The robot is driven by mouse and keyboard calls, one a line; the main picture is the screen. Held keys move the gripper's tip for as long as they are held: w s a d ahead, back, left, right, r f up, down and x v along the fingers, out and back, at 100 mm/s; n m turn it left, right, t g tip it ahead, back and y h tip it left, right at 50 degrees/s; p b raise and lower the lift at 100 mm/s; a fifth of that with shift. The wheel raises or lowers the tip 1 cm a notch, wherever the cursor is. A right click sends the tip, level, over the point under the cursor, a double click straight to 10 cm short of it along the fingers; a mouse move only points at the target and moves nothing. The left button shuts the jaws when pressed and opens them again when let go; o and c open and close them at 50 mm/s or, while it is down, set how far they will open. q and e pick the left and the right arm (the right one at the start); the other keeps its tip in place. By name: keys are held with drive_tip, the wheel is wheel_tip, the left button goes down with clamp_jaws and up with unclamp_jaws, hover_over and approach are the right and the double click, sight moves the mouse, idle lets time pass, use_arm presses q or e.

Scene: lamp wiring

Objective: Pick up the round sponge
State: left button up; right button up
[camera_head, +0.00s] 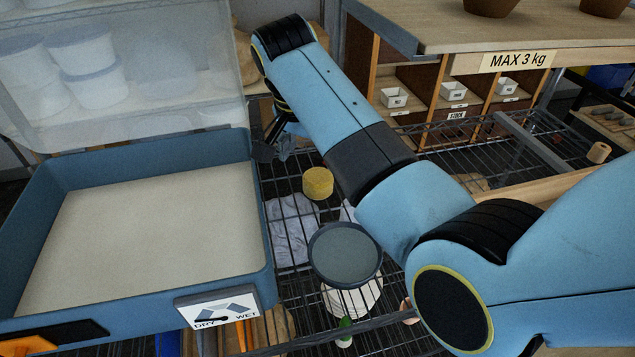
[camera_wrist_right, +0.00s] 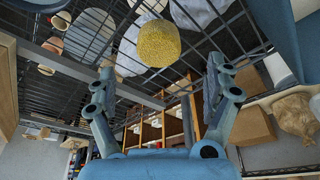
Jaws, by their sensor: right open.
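The round sponge (camera_head: 318,183) is a short yellow cylinder standing on the black wire shelf, right of the blue tray. It also shows in the right wrist view (camera_wrist_right: 158,44), above the gap between the fingers and beyond their tips. My right gripper (camera_head: 274,148) is to the left of the sponge and above it, by the tray's far right corner, partly hidden by its own arm. In the right wrist view my right gripper (camera_wrist_right: 161,72) has its two fingers wide apart, with nothing between them.
The blue tray (camera_head: 262,215) with a pale flat inside and a DRY/WET label (camera_head: 217,307) stands at the left. A dark-rimmed round dish (camera_head: 345,254) is nearer than the sponge. A wooden bench (camera_head: 440,32) marked MAX 3 kg stands behind. Some wire shelf around the sponge is bare.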

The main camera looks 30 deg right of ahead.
sight(317, 176)
drive_tip(key=x, duration=0.7)
drive_tip(key=shift+d+f, duration=0.1)
drive_tip(key=shift+f, duration=0.2)
drive_tip(key=c, duration=1.1)
drive_tip(key=shift+o, duration=0.2)
wheel_tip(317, 176, up, 10)
drive_tip(key=shift+r, duration=0.1)
drive_tip(key=o, duration=0.3)
drive_tip(key=c, duration=0.4)
